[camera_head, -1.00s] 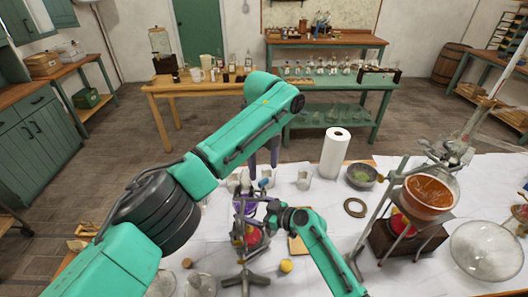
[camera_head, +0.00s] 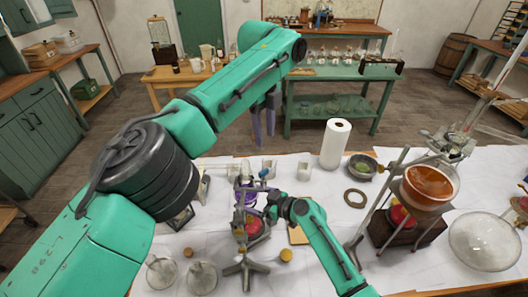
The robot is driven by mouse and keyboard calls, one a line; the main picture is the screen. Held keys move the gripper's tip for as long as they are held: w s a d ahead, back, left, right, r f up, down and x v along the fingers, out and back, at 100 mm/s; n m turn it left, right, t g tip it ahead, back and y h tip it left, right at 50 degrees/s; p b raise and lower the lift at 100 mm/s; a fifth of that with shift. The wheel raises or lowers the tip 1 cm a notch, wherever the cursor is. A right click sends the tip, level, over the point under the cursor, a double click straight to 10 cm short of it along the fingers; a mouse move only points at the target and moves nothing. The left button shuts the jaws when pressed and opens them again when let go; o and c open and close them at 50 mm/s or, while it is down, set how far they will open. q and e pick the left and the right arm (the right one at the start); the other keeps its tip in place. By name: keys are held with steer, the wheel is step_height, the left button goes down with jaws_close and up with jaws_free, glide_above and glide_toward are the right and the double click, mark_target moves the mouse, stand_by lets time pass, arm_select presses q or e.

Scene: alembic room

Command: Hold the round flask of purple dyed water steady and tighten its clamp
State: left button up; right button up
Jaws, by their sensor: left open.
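The round flask of purple dyed water (camera_head: 244,197) is on the white-covered table in the head view, held at a metal stand (camera_head: 245,268) with a tripod foot. Much of the flask is hidden by the stand, the clamp parts and my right gripper. A clamp with a blue part (camera_head: 263,174) shows beside the flask's top. My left gripper (camera_head: 264,120) is open, fingers pointing down, above and beyond the flask and apart from it. My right gripper (camera_head: 272,206) is right beside the stand and flask; its fingertips are too small to tell whether they touch or are shut.
Glassware (camera_head: 201,277) lies at front left.

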arm_select(q)
steer(key=n, duration=0.2)
steer(key=n+t+h, duration=0.2)
steer(key=n+h, duration=0.1)
steer(key=n, duration=1.1)
glide_toward(265, 170)
steer(key=x, duration=0.8)
steer(key=shift+w+d+f, duration=0.1)
steer(key=shift+w+f, duration=0.05)
steer(key=shift+f, duration=0.2)
jaws_close()
